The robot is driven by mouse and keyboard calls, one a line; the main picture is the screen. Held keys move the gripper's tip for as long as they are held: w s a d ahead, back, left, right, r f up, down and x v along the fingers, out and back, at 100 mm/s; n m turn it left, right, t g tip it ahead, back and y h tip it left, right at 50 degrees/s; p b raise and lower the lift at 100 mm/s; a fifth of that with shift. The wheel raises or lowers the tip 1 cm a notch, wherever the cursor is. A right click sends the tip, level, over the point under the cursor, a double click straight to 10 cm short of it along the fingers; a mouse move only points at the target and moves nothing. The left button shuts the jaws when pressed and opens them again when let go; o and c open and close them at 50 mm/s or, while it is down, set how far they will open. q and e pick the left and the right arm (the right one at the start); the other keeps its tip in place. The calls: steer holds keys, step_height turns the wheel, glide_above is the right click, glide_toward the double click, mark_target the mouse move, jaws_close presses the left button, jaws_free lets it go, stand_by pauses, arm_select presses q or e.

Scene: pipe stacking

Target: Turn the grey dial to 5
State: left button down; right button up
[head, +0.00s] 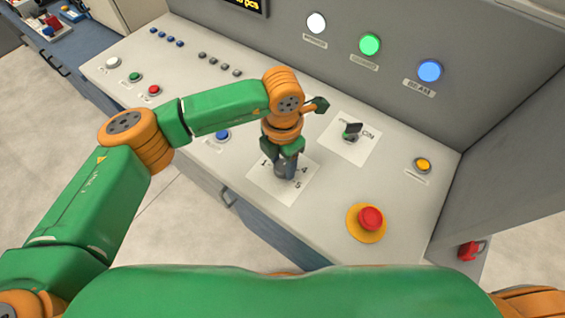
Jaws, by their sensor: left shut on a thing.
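The grey dial (281,171) stands on a white plate (262,185) on the sloped console desk. The digits 1, 4 and 5 show on the plate; the rest is hidden by my gripper. My left gripper (284,163) points down over the plate and is shut on the dial. The dial's pointer is covered by the fingers, so I cannot tell which number it faces. My right gripper is not in the picture.
A dark switch (352,130) on its own white plate stands right of my gripper. A red emergency button (370,218) and an orange button (423,165) are farther right. A blue button (222,135) lies left. White, green and blue lights line the upright panel.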

arm_select(q)
steer(key=m+b, duration=0.1)
steer(key=b, duration=0.1)
steer(key=m+b, duration=0.4)
steer(key=shift+w+f, duration=0.1)
steer(key=shift+f, duration=0.2)
steer(key=m+b, duration=0.2)
steer(key=m, duration=0.1)
steer(key=shift+r, duration=0.1)
steer(key=m+b, duration=0.2)
steer(key=m, duration=0.2)
steer(key=shift+r, duration=0.15)
steer(key=m, duration=0.3)
steer(key=shift+b, duration=0.35)
steer(key=shift+m, duration=1.7)
steer(key=shift+r+m, duration=0.1)
steer(key=shift+m, duration=0.2)
steer(key=shift+c, duration=1.4)
jaws_free()
